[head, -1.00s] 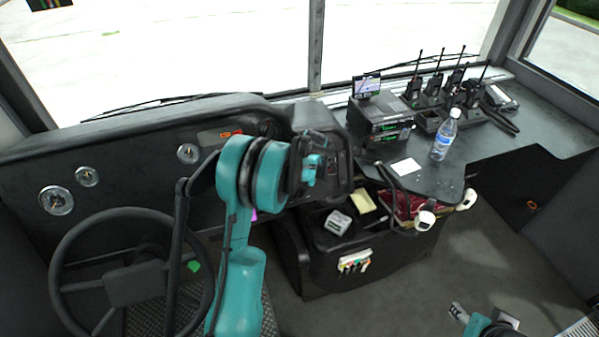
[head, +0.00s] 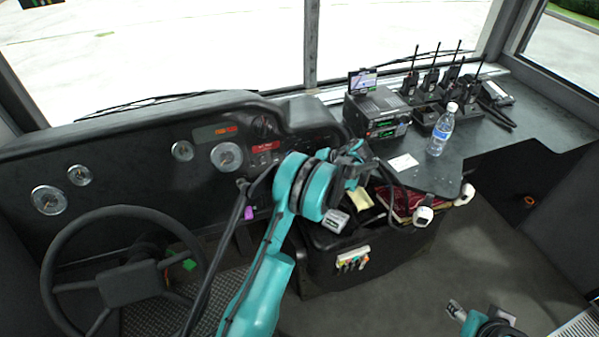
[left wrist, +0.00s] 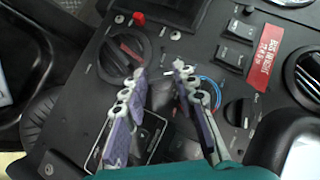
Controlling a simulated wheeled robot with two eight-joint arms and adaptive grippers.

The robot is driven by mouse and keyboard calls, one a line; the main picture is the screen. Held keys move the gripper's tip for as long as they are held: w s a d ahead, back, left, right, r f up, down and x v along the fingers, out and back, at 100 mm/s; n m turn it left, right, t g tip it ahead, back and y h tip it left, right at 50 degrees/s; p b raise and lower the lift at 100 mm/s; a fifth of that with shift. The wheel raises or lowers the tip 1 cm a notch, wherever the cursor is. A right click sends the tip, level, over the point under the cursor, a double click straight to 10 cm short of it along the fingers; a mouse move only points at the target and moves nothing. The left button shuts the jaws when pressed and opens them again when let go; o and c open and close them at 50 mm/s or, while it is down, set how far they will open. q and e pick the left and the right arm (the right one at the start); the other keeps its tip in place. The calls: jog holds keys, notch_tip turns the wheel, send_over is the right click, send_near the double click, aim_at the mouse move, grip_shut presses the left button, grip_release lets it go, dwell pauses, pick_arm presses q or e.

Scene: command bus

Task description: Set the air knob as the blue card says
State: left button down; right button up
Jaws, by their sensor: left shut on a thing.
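My left gripper (head: 352,165) is at the right part of the dashboard. In the left wrist view its two purple-grey fingers (left wrist: 162,75) stand close over the black panel, with a narrow dark gap between them. What they grip cannot be made out. A blue arc (left wrist: 208,82) shows just behind the right finger. A large round black knob with red marks (left wrist: 121,55) is left of the fingers, and a smaller black knob (left wrist: 240,112) is to their right. I cannot tell which is the air knob. No blue card can be made out. My right gripper (head: 456,309) is at the lower right, clear of the dashboard.
The steering wheel (head: 122,285) is at the left. A red label (left wrist: 265,49) and black rocker switches (left wrist: 235,30) are beside the knobs. A radio unit (head: 377,115), a bottle (head: 441,129) and several handheld radios stand on the right shelf. Floor at right is clear.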

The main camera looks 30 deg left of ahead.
pick_arm(q)
jog(key=m+y, duration=0.4)
jog(key=m, duration=0.1)
jog(key=f+m+y, duration=0.1)
jog(key=m+y, duration=0.2)
jog(key=shift+d+f, duration=0.1)
jog(key=shift+d, duration=0.15)
jog(key=shift+s+t, duration=0.1)
jog(key=shift+t, duration=0.2)
dwell(0.3)
jog(key=c, duration=1.2)
grip_release()
